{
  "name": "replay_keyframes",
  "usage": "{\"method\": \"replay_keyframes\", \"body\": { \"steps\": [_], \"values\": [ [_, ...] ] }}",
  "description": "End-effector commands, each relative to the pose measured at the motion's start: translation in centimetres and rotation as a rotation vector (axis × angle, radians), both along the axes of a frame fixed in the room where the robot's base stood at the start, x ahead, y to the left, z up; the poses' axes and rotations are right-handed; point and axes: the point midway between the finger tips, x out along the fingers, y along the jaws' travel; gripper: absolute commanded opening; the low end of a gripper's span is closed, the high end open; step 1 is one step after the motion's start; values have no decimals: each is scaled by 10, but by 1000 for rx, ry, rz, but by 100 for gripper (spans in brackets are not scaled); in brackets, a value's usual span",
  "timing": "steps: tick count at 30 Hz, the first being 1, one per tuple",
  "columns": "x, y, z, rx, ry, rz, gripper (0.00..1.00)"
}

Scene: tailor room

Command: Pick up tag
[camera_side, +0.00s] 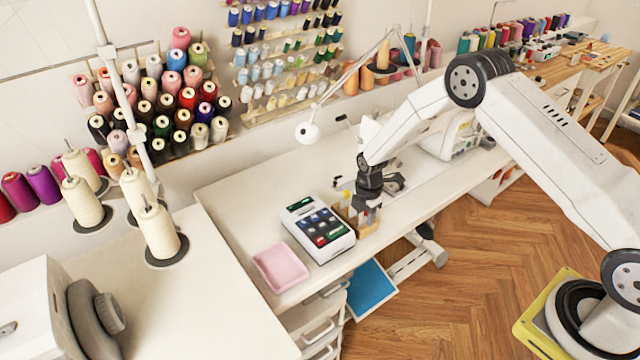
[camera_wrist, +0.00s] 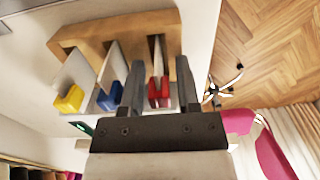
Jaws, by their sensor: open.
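A wooden rack (camera_wrist: 85,32) holds several thin upright pieces, probably the tags, with coloured ends. A yellow-ended one (camera_wrist: 70,99) is at the left, a blue-ended one (camera_wrist: 108,98) is in the middle, and a red-ended one (camera_wrist: 158,92) is at the right. My gripper (camera_wrist: 159,90) is open, with the red-ended piece showing between its two fingers. I cannot tell whether the fingers touch it. In the side view my gripper (camera_side: 370,210) points down at the wooden rack (camera_side: 367,229), which it partly hides.
A keypad device (camera_side: 341,243) stands just left of the rack, with a pink tray (camera_side: 280,268) beside it. The white table's (camera_side: 240,203) front edge is close to the rack. A thin-armed lamp (camera_side: 307,132) and thread racks stand behind.

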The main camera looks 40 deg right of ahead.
Motion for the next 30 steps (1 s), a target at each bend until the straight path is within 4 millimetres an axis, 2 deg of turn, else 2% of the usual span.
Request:
{"method": "replay_keyframes", "body": {
  "steps": [11, 13, 15, 16, 30],
  "values": [
    [0, 0, 0, 0, 0, 0, 41],
    [0, 0, 0, 0, 0, 0, 25],
    [0, 0, 0, 0, 0, 0, 3],
    [0, 0, 0, 0, 0, 0, 0],
    [0, 0, 3, 0, -1, 0, 0]
  ]
}}
